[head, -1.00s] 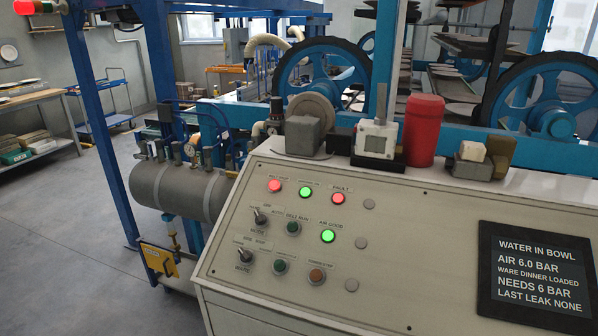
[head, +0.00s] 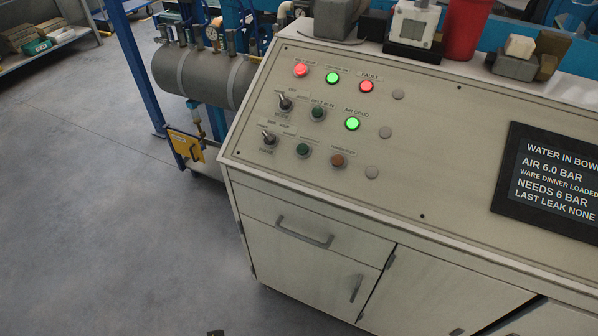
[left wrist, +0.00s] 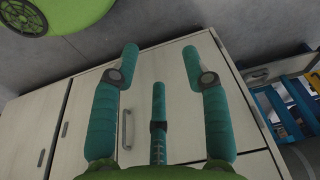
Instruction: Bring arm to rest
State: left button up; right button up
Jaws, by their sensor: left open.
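My left gripper (left wrist: 160,58) shows in the left wrist view with its teal fingers spread apart. Nothing is between the fingers. Behind them is the pale front of the control cabinet (left wrist: 175,70), with a gap I cannot measure. In the head view the same cabinet (head: 290,270) stands at centre right, and neither gripper can be made out there. My right gripper is in neither current view.
The sloping control panel (head: 440,150) carries lit buttons, switches and a dark display (head: 550,180). A grey tank (head: 205,75) and a yellow tag (head: 184,146) are at its left. The floor (head: 100,230) left of the cabinet is clear.

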pick_arm(q)
jog(key=s+a+f+g, duration=0.1)
jog(key=s+a+f, duration=0.2)
jog(key=s+f, duration=1.2)
jog(key=shift+s+f, duration=0.15)
jog(key=shift+s, duration=0.55)
jog(key=shift+c, duration=0.7)
jog(key=shift+w+d, duration=0.1)
